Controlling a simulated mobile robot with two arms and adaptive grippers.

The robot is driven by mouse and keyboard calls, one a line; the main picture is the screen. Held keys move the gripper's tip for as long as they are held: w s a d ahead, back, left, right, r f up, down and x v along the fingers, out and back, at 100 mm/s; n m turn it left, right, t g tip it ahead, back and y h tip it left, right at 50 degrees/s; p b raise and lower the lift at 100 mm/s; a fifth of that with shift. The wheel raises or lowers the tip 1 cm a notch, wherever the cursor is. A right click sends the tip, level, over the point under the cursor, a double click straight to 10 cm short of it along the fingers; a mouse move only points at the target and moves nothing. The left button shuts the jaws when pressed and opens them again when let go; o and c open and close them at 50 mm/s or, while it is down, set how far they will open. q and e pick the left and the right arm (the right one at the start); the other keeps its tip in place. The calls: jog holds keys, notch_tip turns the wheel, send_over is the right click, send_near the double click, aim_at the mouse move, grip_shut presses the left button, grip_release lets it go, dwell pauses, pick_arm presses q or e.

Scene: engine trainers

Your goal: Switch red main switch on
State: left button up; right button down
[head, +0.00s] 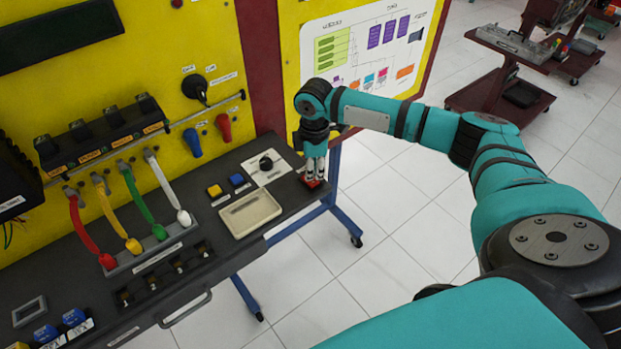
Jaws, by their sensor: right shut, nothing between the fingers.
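The red main switch (312,183) sits at the right end of the dark bench panel, and only part of it shows below my fingers. My right gripper (314,178) points down over it with its fingers together and empty. The fingertips are at or just above the switch; I cannot tell whether they touch it. The switch's setting is hidden. My left gripper does not show.
A black rotary knob on a white plate (277,174), a yellow button (215,190), a blue button (237,180) and a beige tray (264,219) lie left of the switch. Coloured levers (142,211) stand further left. A yellow board (180,60) rises behind.

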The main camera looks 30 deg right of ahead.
aim_at(313, 182)
jog(key=shift+f+b, duration=0.3)
jog(key=shift+f, duration=0.85)
dwell(0.4)
jog(key=shift+r, duration=0.1)
notch_tip(313, 182, up, 7)
jog(key=p, duration=0.8)
dwell(0.5)
